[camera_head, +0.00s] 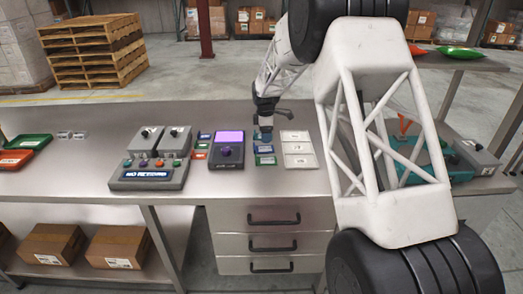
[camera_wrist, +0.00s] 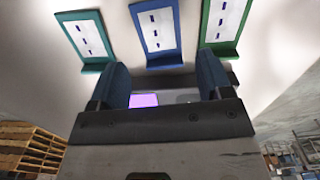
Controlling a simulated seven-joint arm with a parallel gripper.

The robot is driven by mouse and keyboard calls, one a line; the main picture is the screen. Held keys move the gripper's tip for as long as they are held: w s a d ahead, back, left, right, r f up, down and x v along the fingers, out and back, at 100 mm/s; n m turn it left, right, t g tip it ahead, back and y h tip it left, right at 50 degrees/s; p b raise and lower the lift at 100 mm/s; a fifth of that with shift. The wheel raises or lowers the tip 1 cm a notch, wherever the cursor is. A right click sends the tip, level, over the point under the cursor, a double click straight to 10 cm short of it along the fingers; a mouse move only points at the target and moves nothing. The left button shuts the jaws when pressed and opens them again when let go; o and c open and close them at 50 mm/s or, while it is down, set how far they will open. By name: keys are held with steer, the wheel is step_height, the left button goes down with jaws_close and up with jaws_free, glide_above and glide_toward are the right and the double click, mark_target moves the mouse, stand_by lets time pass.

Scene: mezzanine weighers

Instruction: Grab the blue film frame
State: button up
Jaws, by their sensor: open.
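The blue film frame (camera_wrist: 158,62) is the middle one of three frames in the wrist view, with a white panel bearing dark marks. A teal frame (camera_wrist: 92,64) lies to its left and a green frame (camera_wrist: 222,46) to its right. In the head view the blue frame (camera_head: 264,149) lies on the bench just in front of my gripper (camera_head: 264,137). My gripper is open and empty; its two dark blue fingers show in the wrist view (camera_wrist: 161,82), spread on either side of the blue frame's near edge. I cannot tell whether they touch it.
A white three-part tray (camera_head: 298,148) lies close on the right. Grey weighers (camera_head: 148,172) stand further left. The bench front (camera_head: 215,188) is mostly clear.

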mark_target(265, 149)
steer(key=shift+f, duration=0.45)
steer(key=shift+f, duration=0.1)
steer(key=shift+f, duration=2.5)
steer(key=c, duration=0.7)
steer(key=shift+r, duration=0.1)
